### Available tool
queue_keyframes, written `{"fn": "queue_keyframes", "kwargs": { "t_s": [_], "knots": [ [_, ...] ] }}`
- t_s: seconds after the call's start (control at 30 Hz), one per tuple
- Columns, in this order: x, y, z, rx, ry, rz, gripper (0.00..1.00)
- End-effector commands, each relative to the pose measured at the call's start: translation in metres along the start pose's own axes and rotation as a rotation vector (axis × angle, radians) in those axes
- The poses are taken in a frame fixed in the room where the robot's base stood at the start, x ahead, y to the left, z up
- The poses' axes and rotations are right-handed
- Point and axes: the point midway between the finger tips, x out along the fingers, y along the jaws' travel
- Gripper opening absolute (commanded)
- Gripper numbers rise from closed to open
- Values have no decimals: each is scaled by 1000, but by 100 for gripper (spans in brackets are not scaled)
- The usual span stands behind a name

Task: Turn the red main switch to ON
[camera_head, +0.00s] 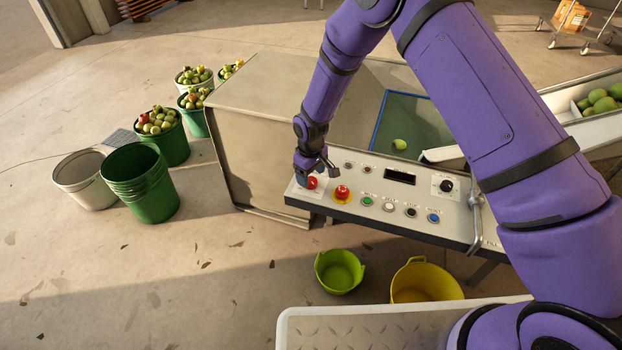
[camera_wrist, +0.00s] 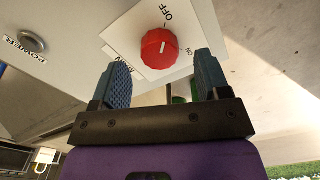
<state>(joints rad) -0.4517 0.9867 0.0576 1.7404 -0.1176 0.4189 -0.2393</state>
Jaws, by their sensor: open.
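The red main switch (camera_wrist: 160,49) is a round ridged knob on a white plate (camera_wrist: 128,28) with OFF and ON labels. A short white mark on its face seems to point up toward the OFF side; ON is to its right. In the head view the red switch (camera_head: 311,183) sits at the left end of the control panel (camera_head: 375,212), partly hidden by my gripper (camera_head: 316,168). In the wrist view my gripper (camera_wrist: 160,80) is open, its two fingers apart with nothing between them. The knob shows just beyond the fingertips; I cannot tell whether they touch it.
A red button on a yellow base (camera_head: 342,193) is close to the switch's right. Several small buttons and a black knob (camera_head: 446,186) continue along the panel. Green (camera_head: 340,271) and yellow (camera_head: 425,282) tubs stand on the floor in front.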

Motion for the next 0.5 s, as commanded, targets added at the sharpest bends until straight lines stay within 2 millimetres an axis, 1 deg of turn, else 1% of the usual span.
{"fn": "queue_keyframes", "kwargs": {
  "t_s": [0.03,0.1,0.2,0.33,0.5],
  "knots": [
    [7,0,0,0,-1,0,69],
    [15,0,0,0,0,0,69],
    [22,0,0,1,0,0,69],
    [26,0,0,1,0,0,69],
    [26,1,0,1,1,1,69]
  ]
}}
